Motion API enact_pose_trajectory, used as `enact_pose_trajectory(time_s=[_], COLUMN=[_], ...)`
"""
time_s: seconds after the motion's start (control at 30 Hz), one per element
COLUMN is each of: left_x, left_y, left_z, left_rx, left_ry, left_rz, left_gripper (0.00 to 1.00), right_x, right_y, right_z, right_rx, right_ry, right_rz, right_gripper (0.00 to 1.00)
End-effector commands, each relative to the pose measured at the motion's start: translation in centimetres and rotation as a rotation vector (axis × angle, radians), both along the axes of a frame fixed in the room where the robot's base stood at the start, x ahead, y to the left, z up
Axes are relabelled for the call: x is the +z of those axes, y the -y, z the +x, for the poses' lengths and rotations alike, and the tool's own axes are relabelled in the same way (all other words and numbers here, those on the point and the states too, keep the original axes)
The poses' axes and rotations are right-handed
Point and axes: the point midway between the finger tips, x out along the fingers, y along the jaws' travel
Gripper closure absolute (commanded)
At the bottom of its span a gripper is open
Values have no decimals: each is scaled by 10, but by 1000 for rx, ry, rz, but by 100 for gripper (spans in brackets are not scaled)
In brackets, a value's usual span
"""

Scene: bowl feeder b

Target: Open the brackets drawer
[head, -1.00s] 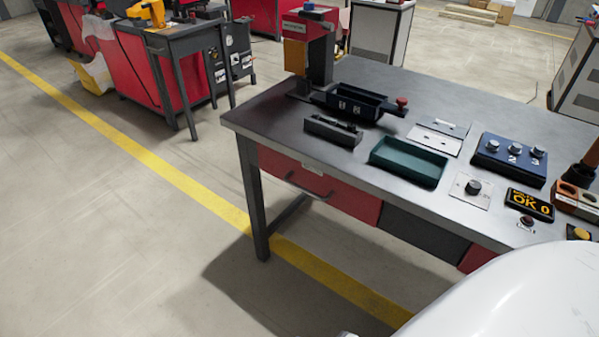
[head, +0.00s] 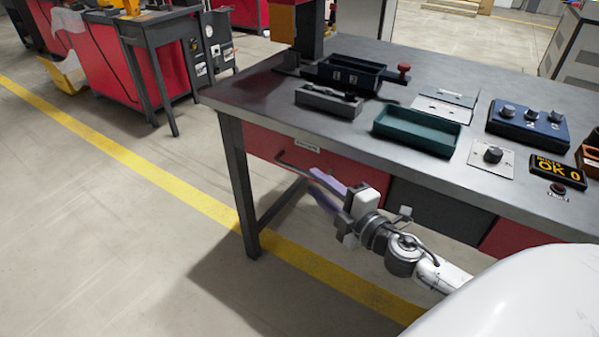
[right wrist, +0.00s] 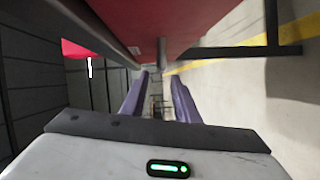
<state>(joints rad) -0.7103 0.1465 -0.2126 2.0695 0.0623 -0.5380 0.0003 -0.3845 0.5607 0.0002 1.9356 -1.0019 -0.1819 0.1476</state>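The red drawer (head: 262,143) is under the left part of the bench top, with a small label (head: 307,146) and a dark bar handle (head: 291,163). Its front looks flush with the bench, so it appears shut. My right gripper (head: 314,181) is just in front of the drawer, its purple fingers pointing at the handle. In the right wrist view the fingers (right wrist: 158,82) are spread, and the handle (right wrist: 162,52) shows just beyond their tips. I cannot tell whether they touch it. The label is too small to read. My left gripper is out of view.
The bench top (head: 250,95) carries a green tray (head: 417,131), a dark two-part bin (head: 345,75) and a blue knob panel (head: 528,124). A dark drawer front (head: 437,212) is to the right. A bench leg (head: 240,190) stands left of the drawer. The floor in front is clear.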

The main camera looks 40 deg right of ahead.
Motion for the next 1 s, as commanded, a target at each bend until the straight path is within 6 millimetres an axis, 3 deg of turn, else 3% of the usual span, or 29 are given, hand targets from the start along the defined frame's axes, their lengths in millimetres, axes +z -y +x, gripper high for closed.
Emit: enact_pose_trajectory(time_s=[0.2,0.4,0.87,1.0], left_x=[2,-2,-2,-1], left_y=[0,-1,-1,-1], left_z=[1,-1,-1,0], left_rx=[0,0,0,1], left_ry=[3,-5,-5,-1], left_rz=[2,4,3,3], left_gripper=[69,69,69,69], right_x=[-2,-5,-7,-7], right_y=[0,0,0,0], right_z=[40,66,77,77], right_rx=[-2,-2,-2,-2], right_ry=[2,0,-2,-1], right_rz=[2,3,4,4], right_gripper=[72,72,72,94])
